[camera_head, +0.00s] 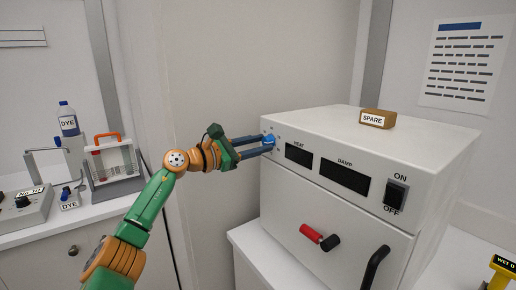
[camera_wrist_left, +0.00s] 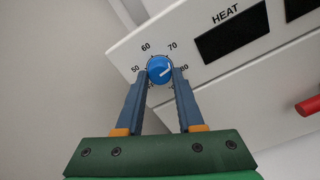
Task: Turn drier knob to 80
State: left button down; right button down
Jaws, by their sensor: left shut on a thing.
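The white drier (camera_head: 350,220) stands at the right in the head view. Its blue knob (camera_head: 268,141) is at the left end of the front panel, beside the HEAT window. In the left wrist view the blue knob (camera_wrist_left: 159,69) sits in a ring of marks where 50, 60, 70 and 80 can be read. Its white pointer line slants toward the right side, seemingly between 70 and 80; the exact reading is unclear. My left gripper (camera_head: 266,146) is shut on the knob, one finger on each side, as the wrist view also shows (camera_wrist_left: 160,78). My right gripper is not in view.
The front has dark HEAT (camera_head: 298,154) and DAMP (camera_head: 345,178) windows, an ON/OFF switch (camera_head: 396,194), a red-ended lever (camera_head: 320,237) and a black handle (camera_head: 376,266). A SPARE block (camera_head: 377,118) lies on top. Dye bottles and a tube rack (camera_head: 115,160) stand on the left counter.

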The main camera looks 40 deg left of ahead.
pick_arm(q)
jog(key=m, duration=0.3)
jog(key=shift+a+r+m+b, duration=0.1)
jog(key=shift+m+b, duration=0.2)
jog(key=shift+r+m, duration=0.1)
jog(key=shift+m, duration=2)
jog(key=c, duration=0.8)
grip_release()
jog(key=shift+o, duration=1.4)
jog(key=shift+w, duration=0.1)
jog(key=shift+b, duration=0.3)
